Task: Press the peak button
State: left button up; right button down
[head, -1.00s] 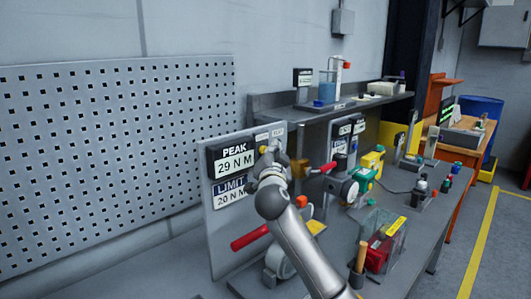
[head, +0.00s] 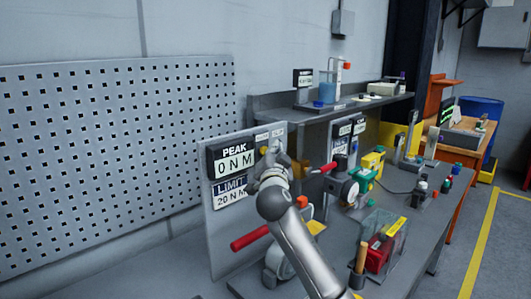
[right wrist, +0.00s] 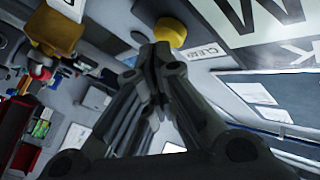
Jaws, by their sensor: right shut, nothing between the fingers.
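The gauge panel (head: 215,245) stands upright on the bench, with a PEAK display (head: 234,161) reading 0 N M and a LIMIT display (head: 231,191) reading 20 N M. A yellow button (head: 263,151) sits to the right of the PEAK display. In the right wrist view the yellow button (right wrist: 171,32) is beside a label that looks like CLEAR (right wrist: 204,52). My right gripper (head: 276,154) is shut and empty, its fingertips just beside the button. In the right wrist view the fingertips (right wrist: 160,50) overlap the button's lower edge; I cannot tell whether they touch. My left gripper is not in view.
A red lever (head: 250,238) sticks out low in front of the panel. A clear bin with red contents (head: 381,245), a second display panel (head: 343,130) and green and yellow fittings (head: 372,162) stand to the right on the bench. A perforated board (head: 110,160) covers the left wall.

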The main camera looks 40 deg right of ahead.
jog(key=shift+s, duration=0.5)
jog(key=s, duration=0.5)
jog(key=shift+d, duration=0.25)
dwell(0.7)
